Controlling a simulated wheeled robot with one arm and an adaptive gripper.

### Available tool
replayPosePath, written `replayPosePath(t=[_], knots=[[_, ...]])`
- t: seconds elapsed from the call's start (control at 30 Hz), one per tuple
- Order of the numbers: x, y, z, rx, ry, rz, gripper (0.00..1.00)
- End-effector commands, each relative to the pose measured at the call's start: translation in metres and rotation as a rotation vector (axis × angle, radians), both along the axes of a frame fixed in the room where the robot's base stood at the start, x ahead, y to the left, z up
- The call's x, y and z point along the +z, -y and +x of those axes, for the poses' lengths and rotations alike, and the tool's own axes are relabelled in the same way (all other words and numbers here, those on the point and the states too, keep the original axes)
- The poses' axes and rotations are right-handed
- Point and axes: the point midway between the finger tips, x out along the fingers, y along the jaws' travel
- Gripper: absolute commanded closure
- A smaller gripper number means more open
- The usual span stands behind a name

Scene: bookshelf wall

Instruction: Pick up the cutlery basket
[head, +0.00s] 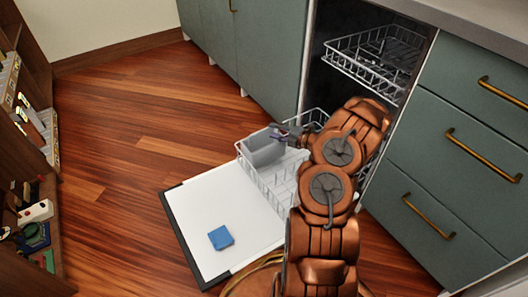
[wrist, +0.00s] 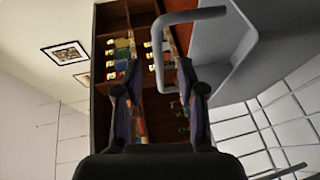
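The cutlery basket (head: 264,149) is a grey bin at the left end of the dishwasher's lower rack, and it looks tilted in the head view. In the wrist view its grey wall (wrist: 222,45) fills the upper right, with a light grey loop handle (wrist: 159,45) sticking out to the left. My gripper (head: 284,132) is at the basket's upper right side. In the wrist view my gripper (wrist: 153,75) has its fingers apart, with the handle's end showing between and ahead of them. Contact with the handle cannot be told.
The lower wire rack (head: 277,188) is pulled out over the open dishwasher door (head: 205,205), where a blue block (head: 221,238) lies. The upper rack (head: 350,55) is above. Drawers (head: 440,150) stand right, a bookshelf (head: 30,150) left. The wooden floor (head: 120,150) between is clear.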

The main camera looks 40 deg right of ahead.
Motion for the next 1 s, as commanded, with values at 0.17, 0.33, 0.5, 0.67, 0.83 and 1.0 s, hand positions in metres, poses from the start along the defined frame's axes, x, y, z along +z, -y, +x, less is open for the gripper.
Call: replayPosePath(t=[0.17, 0.33, 0.5, 0.67, 0.83, 1.0], knots=[[-0.005, -0.014, 0.020, 0.003, 0.000, 0.000, 0.61], [-0.007, -0.018, 0.034, 0.002, -0.002, 0.000, 0.61], [-0.006, -0.019, 0.037, 0.001, -0.002, 0.000, 0.61], [-0.006, -0.018, 0.037, 0.000, -0.001, 0.001, 0.62], [-0.006, -0.018, 0.037, 0.000, -0.001, 0.001, 0.79], [-0.006, -0.018, 0.037, 0.000, -0.001, 0.000, 0.97]])
